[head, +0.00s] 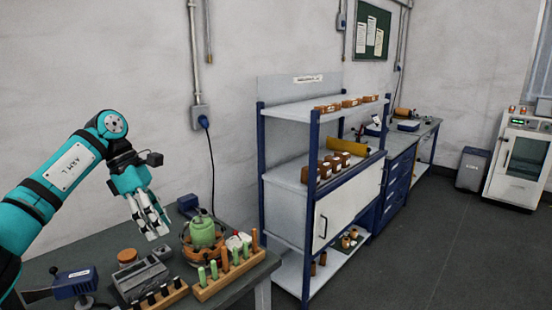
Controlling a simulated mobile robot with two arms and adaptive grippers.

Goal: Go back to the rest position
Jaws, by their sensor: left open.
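My left gripper (150,222) hangs from the teal left arm at the left of the head view, fingers pointing down. It is above the workbench (232,288), left of a green container (203,232) in a copper-coloured holder. The fingers are open, with nothing visible between them. My right gripper is not in the picture.
A wooden rack of green- and orange-handled tools (228,272) stands at the bench's front right. A blue device (76,284) is at the left. A blue-framed shelf (318,180) stands right of the bench. Open floor (430,255) lies at the right.

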